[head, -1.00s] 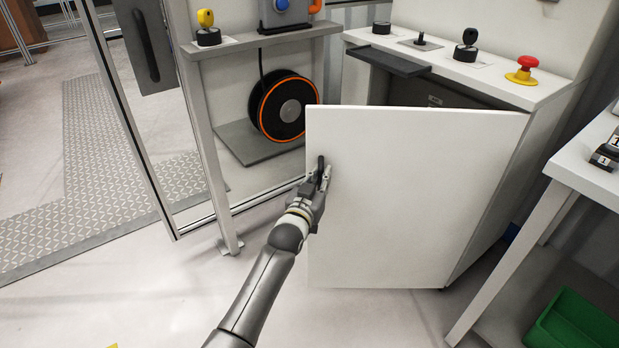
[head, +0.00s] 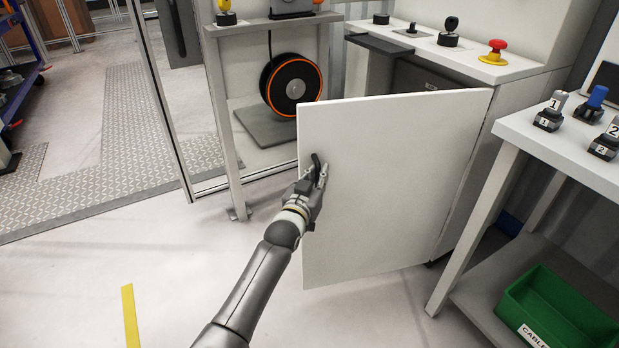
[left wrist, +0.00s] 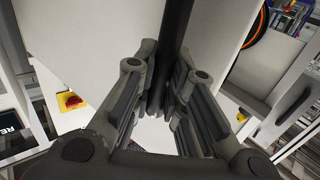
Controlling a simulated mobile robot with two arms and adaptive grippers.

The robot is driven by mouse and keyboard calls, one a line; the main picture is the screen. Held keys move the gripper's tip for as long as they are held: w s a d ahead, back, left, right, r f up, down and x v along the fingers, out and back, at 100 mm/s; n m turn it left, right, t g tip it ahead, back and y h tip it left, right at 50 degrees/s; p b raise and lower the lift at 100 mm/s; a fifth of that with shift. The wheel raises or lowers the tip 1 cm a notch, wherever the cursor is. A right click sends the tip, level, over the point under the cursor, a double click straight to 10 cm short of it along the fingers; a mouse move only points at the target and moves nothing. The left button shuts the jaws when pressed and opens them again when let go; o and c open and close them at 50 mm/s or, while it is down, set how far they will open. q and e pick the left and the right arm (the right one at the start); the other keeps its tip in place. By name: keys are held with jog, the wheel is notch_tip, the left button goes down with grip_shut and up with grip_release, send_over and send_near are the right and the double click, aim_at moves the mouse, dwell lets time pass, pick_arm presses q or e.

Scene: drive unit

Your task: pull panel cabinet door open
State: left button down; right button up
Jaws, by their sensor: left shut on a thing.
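The white panel cabinet door (head: 390,185) stands swung out from the cabinet (head: 475,150) in the head view. It is hinged at its right edge. Its dark handle (head: 317,163) is near the left edge of the door. My left gripper (head: 318,178) is shut on this handle. In the left wrist view, the fingers (left wrist: 165,105) close around the dark handle bar (left wrist: 174,40), with the white door (left wrist: 95,40) behind. Part of the cabinet inside shows dark above the door; the rest is hidden by the door. My right gripper is not in view.
The cabinet top carries a red emergency button (head: 494,50) and several dark controls. A white table (head: 520,128) with numbered devices stands close on the right, a green bin (head: 560,310) on its lower shelf. A cable reel (head: 291,84) stands behind left. Floor at front left is clear.

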pick_arm(q)
jog(key=shift+s+a+r, duration=0.1)
jog(key=shift+s+r, duration=0.1)
jog(key=shift+r, duration=0.1)
jog(key=c, duration=1.5)
grip_release()
jog(key=shift+o, duration=0.2)
jog(key=shift+s, duration=0.1)
jog(key=shift+s+a+f, duration=0.1)
jog(key=shift+s+a, duration=0.05)
jog(key=shift+s, duration=0.3)
jog(key=v, duration=1.1)
jog(key=shift+f, duration=0.1)
